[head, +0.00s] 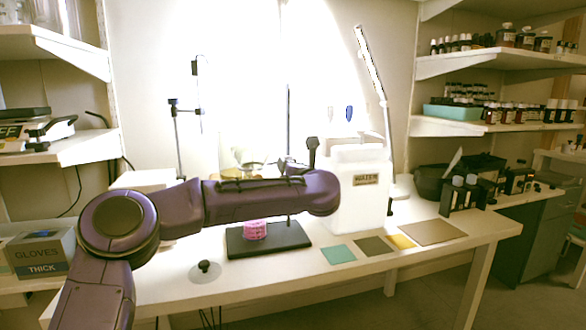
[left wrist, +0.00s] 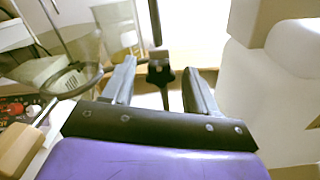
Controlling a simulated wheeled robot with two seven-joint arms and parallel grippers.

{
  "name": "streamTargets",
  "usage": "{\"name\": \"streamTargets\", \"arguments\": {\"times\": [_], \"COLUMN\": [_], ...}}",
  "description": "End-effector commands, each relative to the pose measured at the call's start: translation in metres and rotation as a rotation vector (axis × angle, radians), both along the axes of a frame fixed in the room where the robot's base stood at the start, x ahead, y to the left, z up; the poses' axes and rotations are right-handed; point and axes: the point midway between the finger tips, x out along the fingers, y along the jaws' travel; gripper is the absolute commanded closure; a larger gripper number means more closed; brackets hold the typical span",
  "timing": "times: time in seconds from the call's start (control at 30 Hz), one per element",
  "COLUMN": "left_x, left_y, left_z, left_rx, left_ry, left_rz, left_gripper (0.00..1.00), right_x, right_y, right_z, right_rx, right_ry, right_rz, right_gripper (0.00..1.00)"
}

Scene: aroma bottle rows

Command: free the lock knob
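A black knob (left wrist: 160,73) shows in the left wrist view, just below a dark upright rod (left wrist: 155,20). It lies between the two fingers of my left gripper (left wrist: 159,64) in the picture, with a visible gap on each side. The fingers are apart; I cannot tell how far beyond or between the tips the knob is. In the head view my left arm crosses the table and hides its gripper. A dark T-shaped part (head: 313,148) stands up behind the arm's end; I cannot tell if it is the same knob. My right gripper is not in view.
A black stand base (head: 285,242) holds a pink coil-like object (head: 255,230). A white container labelled WATER (head: 360,205) stands close right of my arm. A small black knob-like piece (head: 205,266) sits front left. Coloured mats (head: 338,255) lie right; the front table edge is mostly clear.

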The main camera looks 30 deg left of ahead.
Motion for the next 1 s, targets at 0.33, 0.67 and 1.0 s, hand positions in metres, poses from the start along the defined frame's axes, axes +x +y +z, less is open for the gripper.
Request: {"name": "streamTargets", "arguments": {"times": [0.33, 0.67, 1.0], "left_x": [-0.004, -0.051, -0.068], "left_y": [-0.005, -0.061, -0.08], "left_z": [-0.001, 0.0, -0.001], "left_rx": [0.0, 0.003, 0.0], "left_ry": [0.002, 0.0, 0.001], "left_rz": [-0.001, -0.003, 0.001], "left_gripper": [0.42, 0.42, 0.42], "right_x": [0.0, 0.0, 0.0], "right_y": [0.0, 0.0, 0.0], "right_z": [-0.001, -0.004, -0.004], "right_rx": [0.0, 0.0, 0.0], "right_ry": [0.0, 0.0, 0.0], "right_rz": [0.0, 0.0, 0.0], "right_gripper": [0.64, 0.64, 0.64]}}
